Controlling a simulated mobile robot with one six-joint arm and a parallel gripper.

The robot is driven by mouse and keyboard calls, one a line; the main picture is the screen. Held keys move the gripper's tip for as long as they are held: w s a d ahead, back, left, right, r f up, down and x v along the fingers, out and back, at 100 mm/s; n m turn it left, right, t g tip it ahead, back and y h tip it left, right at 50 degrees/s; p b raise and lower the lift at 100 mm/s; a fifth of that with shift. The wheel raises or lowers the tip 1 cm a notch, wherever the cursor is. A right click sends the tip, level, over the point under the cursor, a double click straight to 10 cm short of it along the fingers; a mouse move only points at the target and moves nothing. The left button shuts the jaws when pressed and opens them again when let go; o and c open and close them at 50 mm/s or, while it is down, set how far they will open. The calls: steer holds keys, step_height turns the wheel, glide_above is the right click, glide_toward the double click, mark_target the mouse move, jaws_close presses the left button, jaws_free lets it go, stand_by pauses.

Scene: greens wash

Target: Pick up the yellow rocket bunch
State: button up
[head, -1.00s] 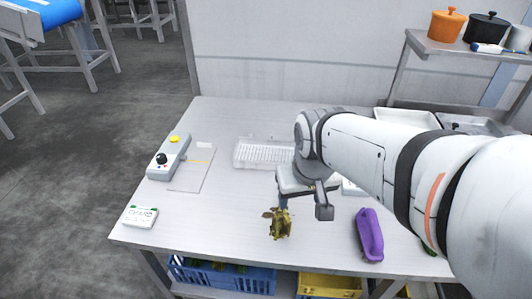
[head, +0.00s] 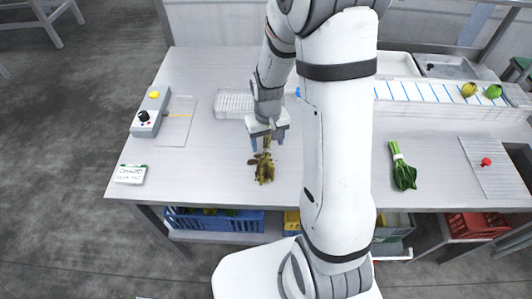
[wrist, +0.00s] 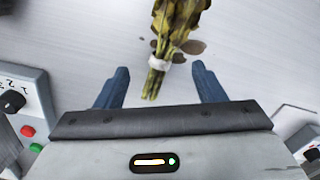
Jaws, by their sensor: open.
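The yellow rocket bunch (head: 264,169) lies on the grey table, with yellow-brown leaves toward the front edge and stems pointing back to my gripper. In the wrist view the bunch (wrist: 180,22) shows a white band round its stems. My gripper (head: 267,144) is open over the stem end, pointing down. In the wrist view the stems reach between the two blue fingers of my gripper (wrist: 160,72), with space on both sides. The fingers do not appear to touch the bunch. How high the fingertips are above the table is hard to tell.
A white rack (head: 234,103) stands behind my gripper. A grey control box (head: 150,112) and a small sign (head: 130,174) are at the left. A green bunch (head: 403,172) lies right of my arm. A blue crate (head: 215,222) is below the table. The table left of the bunch is clear.

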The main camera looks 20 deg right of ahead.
mark_target(266, 153)
steer(key=shift+s+a+f+p, duration=0.15)
steer(key=shift+f+p, duration=0.2)
steer(key=shift+f, duration=1.05)
steer(key=shift+a+f+p, duration=0.1)
steer(key=shift+f+p, duration=0.25)
steer(key=shift+f, duration=1)
steer(key=shift+c, duration=0.4)
steer(key=c, duration=1.2)
